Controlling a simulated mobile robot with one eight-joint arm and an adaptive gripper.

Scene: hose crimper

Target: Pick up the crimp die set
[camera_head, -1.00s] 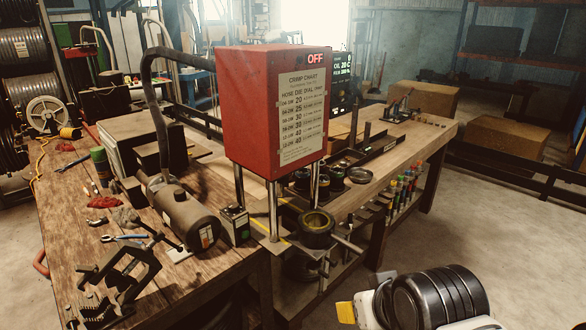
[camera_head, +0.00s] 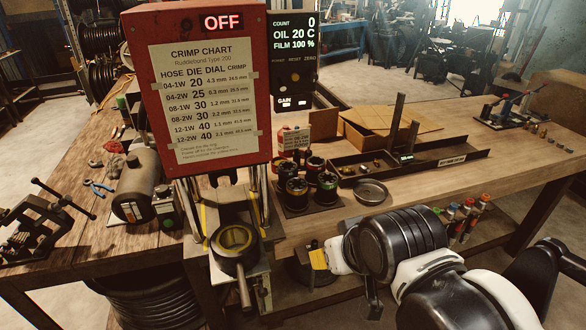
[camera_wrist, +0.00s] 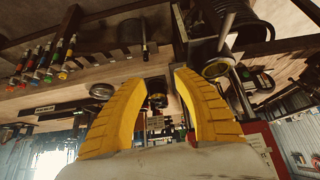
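Several dark round die sets with coloured rings stand grouped on a black base on the bench, right of the red crimper; one is the front die set (camera_head: 297,193). I cannot tell which one the task means. A ring with a yellow inner band (camera_head: 235,238) sits in the crimper's head. My gripper (camera_head: 318,259) is in front of the bench edge, below and apart from the die sets, mostly hidden by my arm. In the wrist view my gripper (camera_wrist: 158,80) has its two yellow fingers apart with nothing held; a dark round object (camera_wrist: 157,99) shows beyond the gap.
The red crimper (camera_head: 205,90) reads OFF, with its handle (camera_head: 243,290) sticking out in front. A shallow metal dish (camera_head: 370,192) and a long black tray (camera_head: 440,160) lie right of the dies. Coloured-capped tools (camera_head: 465,212) hang at the bench front.

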